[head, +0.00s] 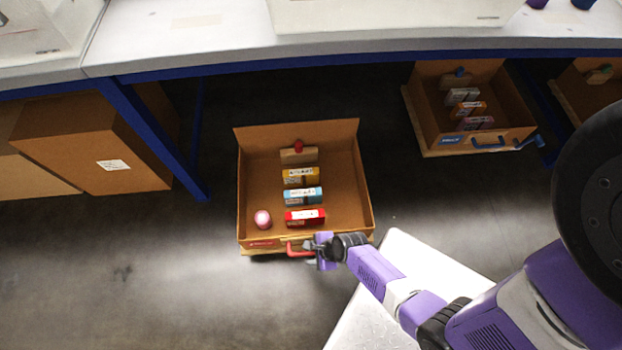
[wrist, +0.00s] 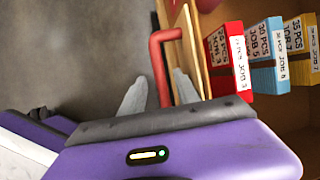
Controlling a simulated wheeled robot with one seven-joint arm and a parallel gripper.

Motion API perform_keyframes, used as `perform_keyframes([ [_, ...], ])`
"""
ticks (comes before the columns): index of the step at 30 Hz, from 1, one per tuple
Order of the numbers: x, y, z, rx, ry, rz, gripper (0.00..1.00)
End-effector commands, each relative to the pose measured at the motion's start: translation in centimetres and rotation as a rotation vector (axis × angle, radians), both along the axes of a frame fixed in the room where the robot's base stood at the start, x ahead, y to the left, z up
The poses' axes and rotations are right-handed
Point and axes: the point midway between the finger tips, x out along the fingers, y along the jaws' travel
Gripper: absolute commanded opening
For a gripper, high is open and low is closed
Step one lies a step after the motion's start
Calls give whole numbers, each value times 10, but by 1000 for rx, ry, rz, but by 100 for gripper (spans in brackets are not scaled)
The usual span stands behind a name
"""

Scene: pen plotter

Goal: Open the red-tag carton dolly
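The red-tag carton dolly (head: 360,160) is an open brown carton on a low base, standing on the floor out in front of the table. Its front carries a small red tag (head: 262,243) and a red handle (head: 298,250). My gripper (head: 316,250) is at the right end of this handle. In the wrist view the red handle (wrist: 158,70) lies between the two fingers of my gripper (wrist: 160,82), with a gap visible on each side, so the fingers look open around it. Part of the handle is hidden behind my gripper body.
The carton holds a red box (head: 305,217), a blue box (head: 302,196), a yellow box (head: 300,176) and a pink ball (head: 263,219). A blue-handled carton dolly (head: 460,145) is under the table at right. A blue table leg (head: 160,140) stands left. The floor in front is clear.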

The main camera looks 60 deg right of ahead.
Motion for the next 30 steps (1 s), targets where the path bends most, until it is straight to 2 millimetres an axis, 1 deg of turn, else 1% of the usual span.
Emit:
perform_keyframes([
  [1, -2, 0, 8, 0, 0, -1, 38],
  [6, -14, -2, 34, 0, 0, -1, 38],
  [9, -21, -4, 48, 1, 1, -1, 38],
  [13, -27, -5, 61, 1, 1, 1, 38],
  [18, -31, -7, 68, 1, 1, 1, 38],
  [30, -31, -7, 67, 1, 1, 1, 38],
])
